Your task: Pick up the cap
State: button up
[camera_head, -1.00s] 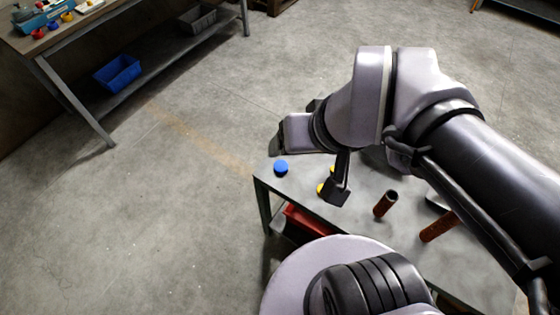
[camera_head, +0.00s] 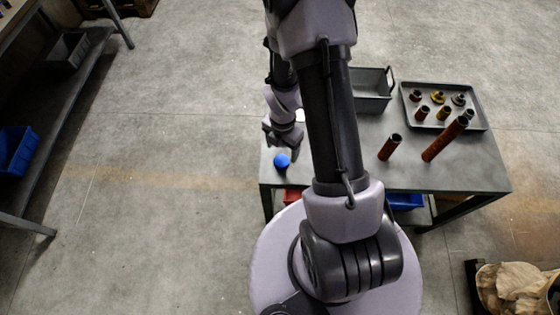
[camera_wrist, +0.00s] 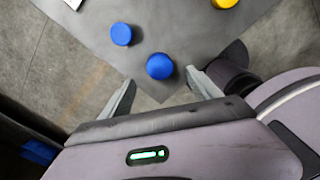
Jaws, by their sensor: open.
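A round blue cap (camera_head: 281,160) lies on the grey table near its front left corner in the head view. The wrist view shows two blue caps: one (camera_wrist: 159,66) near the table corner, between the lines of my fingers, and another (camera_wrist: 121,34) farther up and left. A yellow cap (camera_wrist: 224,3) is cut off at the top edge. My gripper (camera_wrist: 162,86) is open and empty, with its fingers spread either side of the nearer blue cap in the picture. In the head view my gripper (camera_head: 283,135) is just behind the blue cap; my arm hides part of the table.
The table (camera_head: 470,165) also holds two upright or tilted brown tubes (camera_head: 390,147) (camera_head: 445,138), a grey bin (camera_head: 372,90) and a tray (camera_head: 487,123) of several small parts. A sack (camera_head: 515,285) is at lower right.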

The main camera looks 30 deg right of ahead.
aim_at(282, 160)
notch_tip(282, 160, down, 7)
jog(key=b, duration=0.3)
jog(key=shift+w+d, duration=0.1)
jog(key=shift+r, duration=0.2)
jog(key=shift+c, duration=0.4)
jog(key=c, duration=1.3)
